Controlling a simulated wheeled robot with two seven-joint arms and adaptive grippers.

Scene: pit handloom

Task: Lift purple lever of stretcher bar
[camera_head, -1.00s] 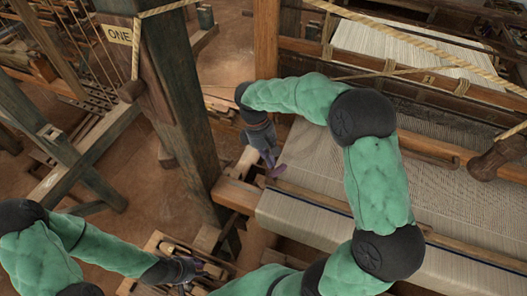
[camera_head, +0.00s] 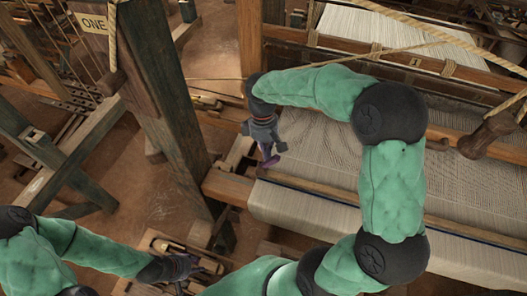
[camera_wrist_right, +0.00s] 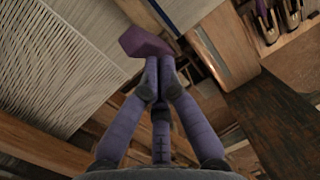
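The purple lever (camera_wrist_right: 145,43) is a small angular piece at the fingertips of my right gripper (camera_wrist_right: 158,68) in the right wrist view. The fingers are closed together, with the lever's near end at their tips. In the head view my right gripper (camera_head: 267,158) reaches down at the left edge of the cloth, and the lever is small and partly hidden there. The wooden stretcher bar (camera_head: 330,191) runs across the cloth from beside it. My left gripper (camera_head: 183,274) is low at the left, over a wooden tray; its fingers are too small to judge.
Woven cloth (camera_head: 320,222) fills the right side, below a wooden beam. A thick dark post (camera_head: 165,90) stands left of my right gripper. The wooden tray (camera_head: 150,240) holds tools. A rope (camera_head: 440,38) crosses the upper right.

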